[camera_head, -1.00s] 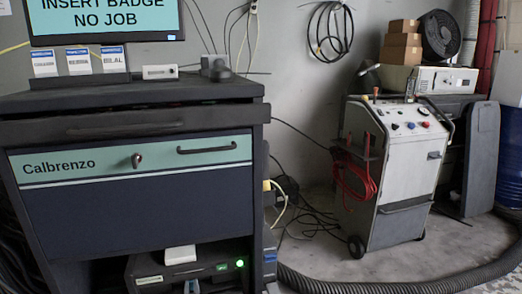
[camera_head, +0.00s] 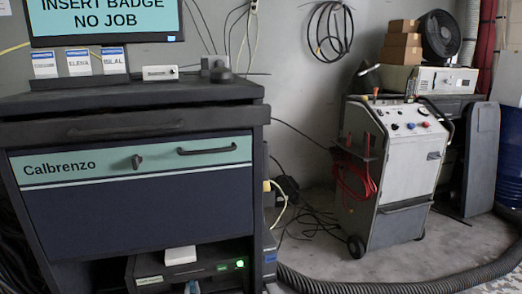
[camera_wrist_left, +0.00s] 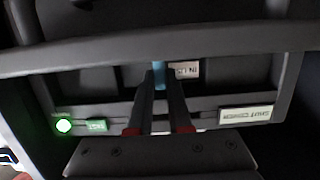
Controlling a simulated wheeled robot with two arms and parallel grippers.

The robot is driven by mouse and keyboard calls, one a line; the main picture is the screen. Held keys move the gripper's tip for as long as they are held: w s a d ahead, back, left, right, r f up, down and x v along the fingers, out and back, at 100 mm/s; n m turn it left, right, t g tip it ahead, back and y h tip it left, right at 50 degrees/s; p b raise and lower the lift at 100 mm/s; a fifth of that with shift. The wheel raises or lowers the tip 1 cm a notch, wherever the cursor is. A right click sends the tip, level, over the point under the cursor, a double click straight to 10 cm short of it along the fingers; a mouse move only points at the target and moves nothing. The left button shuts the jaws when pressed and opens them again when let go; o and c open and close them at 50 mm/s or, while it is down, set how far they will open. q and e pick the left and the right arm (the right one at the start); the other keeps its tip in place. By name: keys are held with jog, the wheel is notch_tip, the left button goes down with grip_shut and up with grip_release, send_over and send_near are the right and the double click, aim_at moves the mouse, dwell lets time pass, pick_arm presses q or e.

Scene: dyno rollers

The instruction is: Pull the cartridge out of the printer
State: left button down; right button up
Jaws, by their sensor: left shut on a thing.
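The printer (camera_head: 205,271) is a dark unit on the low shelf of the cabinet, with a lit green light at its right. Its front also shows in the left wrist view (camera_wrist_left: 90,103), turned upside down. My left gripper (camera_wrist_left: 160,86) is in front of the printer, its two dark fingers closed together on a narrow blue piece, the cartridge (camera_wrist_left: 159,71). A small white label with dark lettering sits beside it. How far the cartridge is in its slot cannot be told. In the head view a small pale and blue piece shows at the bottom edge. My right gripper is not seen.
The cabinet's (camera_head: 140,215) drawers hang over the printer's shelf. A white block (camera_head: 180,255) shows at the printer's top. A black hose (camera_head: 380,287) lies on the floor at right, before a grey cart (camera_head: 397,185).

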pick_arm(q)
jog(key=shift+f+p+v, duration=0.2)
jog(key=shift+p+v, duration=0.2)
jog(key=shift+v, duration=0.7)
jog(key=shift+f+p+v, duration=0.2)
jog(key=shift+p+v, duration=0.2)
jog(key=shift+v, duration=0.75)
jog(key=shift+s, duration=0.1)
jog(key=c, duration=0.8)
grip_release()
jog(key=shift+o, duration=0.2)
